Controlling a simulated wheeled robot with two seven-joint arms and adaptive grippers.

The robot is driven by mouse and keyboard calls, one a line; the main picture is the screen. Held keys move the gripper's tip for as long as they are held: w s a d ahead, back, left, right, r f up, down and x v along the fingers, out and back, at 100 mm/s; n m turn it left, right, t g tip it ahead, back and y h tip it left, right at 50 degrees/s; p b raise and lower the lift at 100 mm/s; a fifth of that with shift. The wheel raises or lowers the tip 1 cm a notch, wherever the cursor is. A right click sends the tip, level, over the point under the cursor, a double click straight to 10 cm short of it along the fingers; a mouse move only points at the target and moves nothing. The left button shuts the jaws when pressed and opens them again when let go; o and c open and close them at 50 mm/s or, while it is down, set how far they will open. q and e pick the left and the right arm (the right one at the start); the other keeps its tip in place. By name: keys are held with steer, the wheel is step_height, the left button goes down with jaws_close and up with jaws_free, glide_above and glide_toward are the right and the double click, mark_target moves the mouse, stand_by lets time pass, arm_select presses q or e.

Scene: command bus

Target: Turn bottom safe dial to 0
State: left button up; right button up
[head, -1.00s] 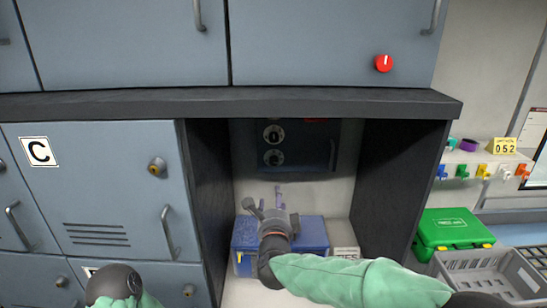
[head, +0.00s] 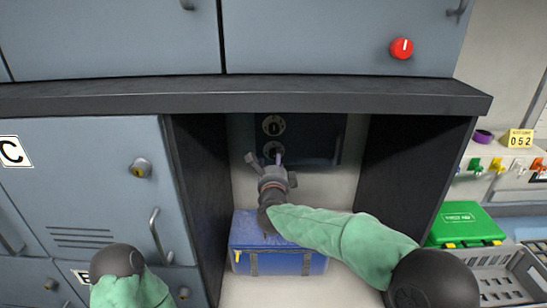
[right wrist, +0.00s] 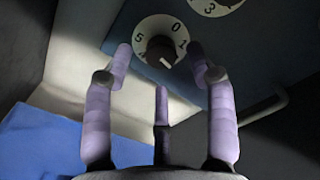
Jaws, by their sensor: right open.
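The dark safe (head: 315,140) sits at the back of the open cubby, with two dials one above the other. The bottom dial (head: 274,148) is partly hidden by my fingers in the head view. In the right wrist view the bottom dial (right wrist: 160,42) is a white numbered disc with a dark knob; 0 and 1 show at its upper right. A pale mark shows low on the knob. My right gripper (head: 265,161) is open in front of it, with two fingertips on either side of the dial and a third below; contact cannot be told. My left gripper is out of view.
The upper dial (head: 273,125) is close above. A blue case (head: 280,262) lies on the cubby floor below my right arm. Dark side walls (head: 415,160) and an overhanging ledge (head: 240,95) bound the cubby. A green case (head: 465,222) stands outside, right.

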mark_target(274, 153)
steer(key=shift+w, duration=1.4)
jaws_close()
